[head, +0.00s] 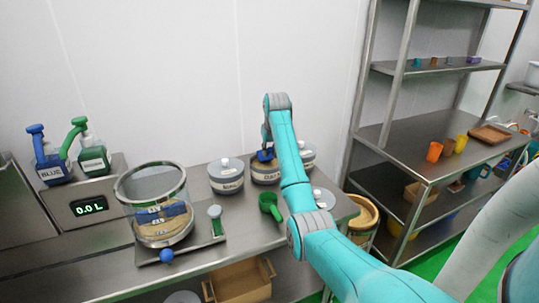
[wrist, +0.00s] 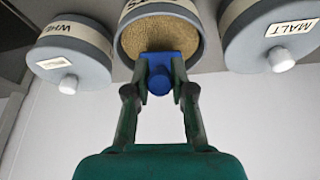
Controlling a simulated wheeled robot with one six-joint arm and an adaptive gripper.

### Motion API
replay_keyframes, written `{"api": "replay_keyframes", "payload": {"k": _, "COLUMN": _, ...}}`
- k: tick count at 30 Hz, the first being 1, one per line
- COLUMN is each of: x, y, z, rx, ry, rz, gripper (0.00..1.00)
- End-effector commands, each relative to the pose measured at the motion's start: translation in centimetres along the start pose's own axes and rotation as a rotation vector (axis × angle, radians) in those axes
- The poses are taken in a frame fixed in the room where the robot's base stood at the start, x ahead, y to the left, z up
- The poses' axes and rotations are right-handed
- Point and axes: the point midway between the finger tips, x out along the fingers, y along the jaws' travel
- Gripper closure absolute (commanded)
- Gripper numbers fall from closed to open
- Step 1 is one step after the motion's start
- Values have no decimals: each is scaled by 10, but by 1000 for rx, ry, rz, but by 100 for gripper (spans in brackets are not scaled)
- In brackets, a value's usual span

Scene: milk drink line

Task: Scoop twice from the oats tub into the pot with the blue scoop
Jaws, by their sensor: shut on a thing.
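My gripper (wrist: 159,68) is shut on the blue scoop (wrist: 158,83) in the wrist view. The scoop's head is at the mouth of the open oats tub (wrist: 205,45), which holds tan grain. In the head view the oats tub (head: 265,176) stands in the row of tubs at the back of the counter. The blue scoop (head: 265,155) shows over its top, partly hidden by my arm. The pot (head: 150,186) is a clear-walled vessel with a metal rim at the left, with tan and blue-marked layers inside. How much the scoop holds is hidden.
Lidded tubs flank the oats tub: one (wrist: 70,50) at the left and a malt tub (wrist: 270,40) at the right. A green scoop (head: 270,205) and a lid (head: 323,198) lie in front. Pump bottles (head: 92,158) stand at the left. Steel shelves (head: 420,160) rise at the right.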

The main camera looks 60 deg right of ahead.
Motion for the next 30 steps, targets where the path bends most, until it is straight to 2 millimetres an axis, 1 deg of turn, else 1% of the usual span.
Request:
{"api": "replay_keyframes", "payload": {"k": 7, "x": -14, "y": 0, "z": -6, "rx": 0, "ry": 2, "rz": 0, "gripper": 100}}
{"api": "replay_keyframes", "payload": {"k": 14, "x": -20, "y": 0, "z": -8, "rx": 0, "ry": 30, "rz": 0, "gripper": 100}}
{"api": "replay_keyframes", "payload": {"k": 30, "x": -49, "y": 0, "z": -18, "rx": 0, "ry": 471, "rz": 0, "gripper": 100}}
